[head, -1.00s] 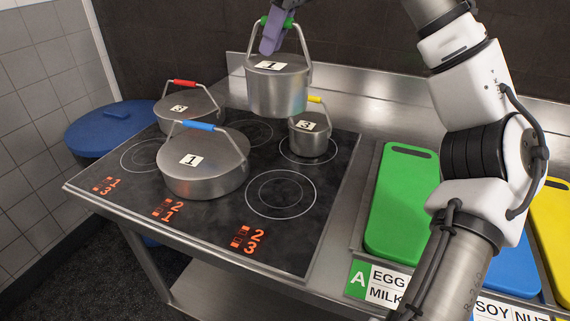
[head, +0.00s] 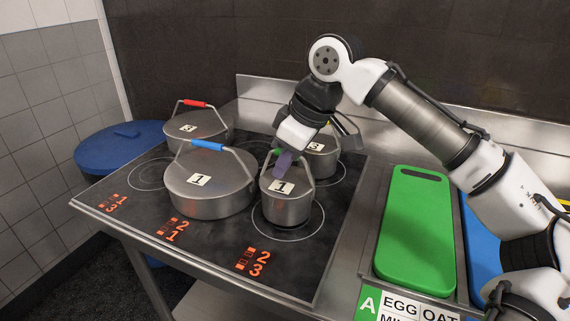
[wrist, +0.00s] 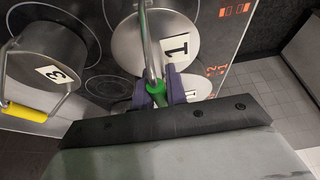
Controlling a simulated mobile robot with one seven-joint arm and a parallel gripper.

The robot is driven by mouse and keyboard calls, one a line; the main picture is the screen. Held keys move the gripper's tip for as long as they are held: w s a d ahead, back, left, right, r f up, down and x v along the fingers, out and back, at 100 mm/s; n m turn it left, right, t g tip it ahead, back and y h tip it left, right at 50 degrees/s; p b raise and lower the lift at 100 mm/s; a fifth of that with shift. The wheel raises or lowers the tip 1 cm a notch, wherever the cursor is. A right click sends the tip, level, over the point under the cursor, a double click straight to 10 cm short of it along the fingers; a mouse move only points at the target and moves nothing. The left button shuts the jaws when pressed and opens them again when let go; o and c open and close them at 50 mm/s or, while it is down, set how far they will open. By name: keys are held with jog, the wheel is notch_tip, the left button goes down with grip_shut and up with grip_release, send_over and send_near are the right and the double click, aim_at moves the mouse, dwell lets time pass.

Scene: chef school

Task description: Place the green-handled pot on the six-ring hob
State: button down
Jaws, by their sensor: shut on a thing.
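The green-handled pot (head: 285,206) is a small steel pot with a lid marked 1. It is upright over the front right ring of the hob (head: 235,252). Its base looks at or very near the surface; I cannot tell whether it touches. My gripper (head: 283,163) is shut on its green handle (wrist: 156,92), with purple fingers on either side in the wrist view. The handle is partly hidden by the fingers in the head view.
The blue-handled pot (head: 208,187) stands close on the left. The yellow-handled pot (head: 323,157), marked 3, stands behind, partly hidden by my gripper. The red-handled pot (head: 193,128) is at back left. Green (head: 412,235) and blue boards lie on the right.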

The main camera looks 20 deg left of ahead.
jog(key=shift+f, duration=0.3)
jog(key=shift+f, duration=0.1)
jog(key=c, duration=1.4)
grip_release()
jog(key=v, duration=1.2)
